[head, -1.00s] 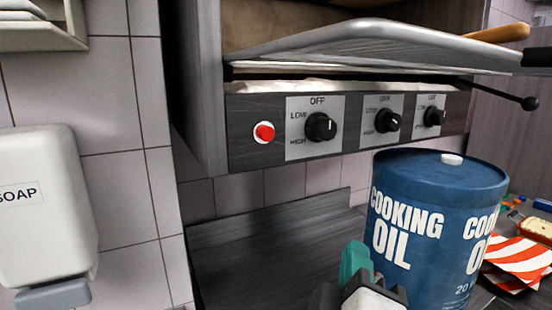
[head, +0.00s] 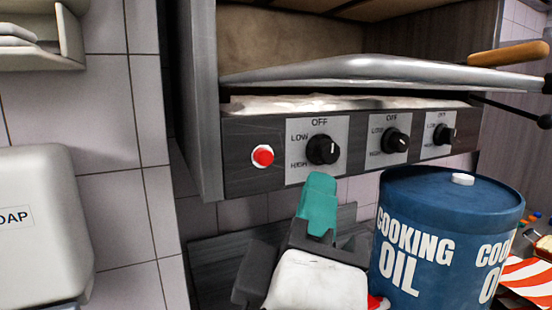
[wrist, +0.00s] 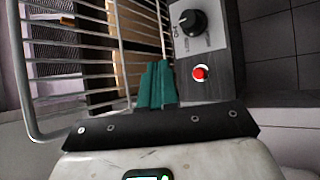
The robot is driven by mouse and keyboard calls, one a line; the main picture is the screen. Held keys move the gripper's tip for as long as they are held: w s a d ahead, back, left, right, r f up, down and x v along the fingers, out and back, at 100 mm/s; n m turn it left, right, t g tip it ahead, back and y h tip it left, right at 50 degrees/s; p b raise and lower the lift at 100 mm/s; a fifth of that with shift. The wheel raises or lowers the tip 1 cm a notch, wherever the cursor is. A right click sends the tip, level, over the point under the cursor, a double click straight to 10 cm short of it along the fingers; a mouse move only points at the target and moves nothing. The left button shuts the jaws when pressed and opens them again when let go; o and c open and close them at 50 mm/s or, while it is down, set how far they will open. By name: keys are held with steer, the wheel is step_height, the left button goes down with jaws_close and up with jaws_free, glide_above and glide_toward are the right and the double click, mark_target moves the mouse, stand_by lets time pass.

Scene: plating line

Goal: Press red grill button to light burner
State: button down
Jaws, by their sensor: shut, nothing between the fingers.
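The red button (head: 263,156) sits on the left end of the grill's dark control panel (head: 240,183), left of the first black knob. In the wrist view the red button (wrist: 200,73) is to the right of my fingertips. My gripper (head: 319,190), with teal fingers, is in front of and below the panel, lower and to the right of the button. The teal fingers (wrist: 156,84) are together and empty in the wrist view. They appear apart from the button.
Several black knobs (head: 322,149) line the panel. A metal grill rack (head: 360,70) juts out above it. A blue cooking oil drum (head: 440,225) stands close to the right of my gripper. A soap dispenser (head: 40,225) hangs at the left. Space below the button is clear.

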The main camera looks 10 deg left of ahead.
steer(key=shift+w+a+b, duration=0.4)
steer(key=shift+w+a, duration=0.4)
steer(key=shift+w, duration=0.35)
steer(key=shift+w+a+b, duration=0.4)
steer(key=shift+w+a, duration=0.35)
steer(key=shift+w, duration=0.45)
steer(key=shift+w+a+b, duration=0.4)
steer(key=shift+w+a, duration=0.4)
steer(key=shift+w, duration=0.35)
steer(key=shift+w+a, duration=0.25)
steer(key=shift+w, duration=0.1)
steer(key=shift+w+a, duration=0.25)
steer(key=shift+w, duration=0.1)
stand_by(0.6)
steer(key=shift+s+d, duration=0.5)
steer(key=shift+s, duration=0.25)
steer(key=s+d+p, duration=0.1)
steer(key=s, duration=0.1)
steer(key=s+d, duration=0.1)
steer(key=s, duration=0.1)
steer(key=shift+d+p, duration=0.35)
steer(key=shift+d, duration=0.05)
